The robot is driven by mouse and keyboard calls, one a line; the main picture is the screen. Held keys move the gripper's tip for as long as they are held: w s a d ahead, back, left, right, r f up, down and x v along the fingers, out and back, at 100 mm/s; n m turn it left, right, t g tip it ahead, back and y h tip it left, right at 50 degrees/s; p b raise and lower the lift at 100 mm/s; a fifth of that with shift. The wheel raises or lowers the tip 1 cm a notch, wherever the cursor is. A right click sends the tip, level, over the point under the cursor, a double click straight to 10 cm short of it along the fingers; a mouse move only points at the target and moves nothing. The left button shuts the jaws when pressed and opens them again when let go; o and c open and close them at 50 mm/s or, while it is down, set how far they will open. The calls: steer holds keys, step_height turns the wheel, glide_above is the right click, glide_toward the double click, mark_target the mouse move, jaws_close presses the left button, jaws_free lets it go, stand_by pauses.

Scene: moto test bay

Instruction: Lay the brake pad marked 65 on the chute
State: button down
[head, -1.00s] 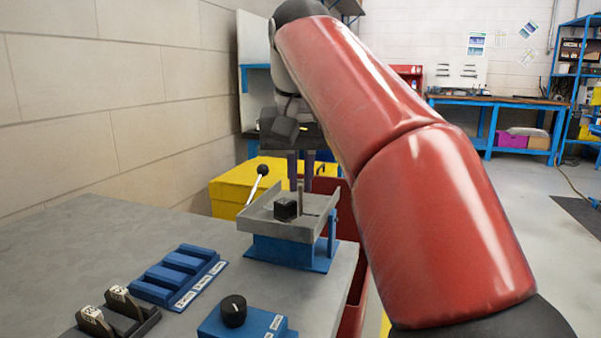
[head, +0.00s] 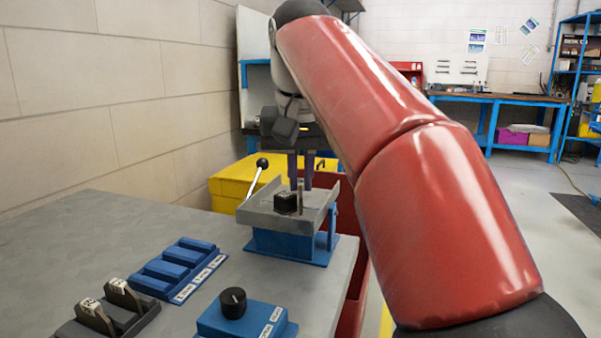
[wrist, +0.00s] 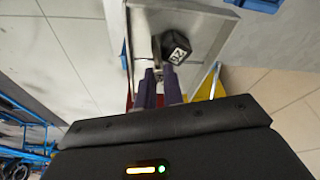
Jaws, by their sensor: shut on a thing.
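My gripper (head: 300,172) points down over the chute, a grey tray (head: 322,209) on a blue stand. Its purple-grey fingers (wrist: 160,82) are shut on a thin plate seen edge-on, which looks like a brake pad (head: 301,198). The pad also shows at the fingertips in the wrist view (wrist: 157,50). It is upright, and its marking is not readable. I cannot tell whether its lower edge touches the tray. A black block (head: 286,202) with a white label sits in the tray beside the pad; its label faces up in the wrist view (wrist: 177,48).
Two labelled pads (head: 122,292) stand in a dark rack at the near left. A blue slotted rack (head: 180,268) and a blue box with a black knob (head: 233,302) are on the grey bench. A black-knobbed lever (head: 262,163) rises beside the chute. A yellow bin (head: 228,185) stands behind.

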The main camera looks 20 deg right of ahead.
steer(key=shift+a+f, duration=0.1)
steer(key=shift+f, duration=0.35)
stand_by(0.5)
steer(key=c, duration=1.4)
jaws_free()
steer(key=shift+c, duration=0.2)
step_height(320, 180, up, 3)
steer(key=shift+f+p, duration=0.2)
steer(key=shift+p, duration=1.05)
steer(key=shift+r, duration=2.4)
steer(key=shift+s, duration=0.1)
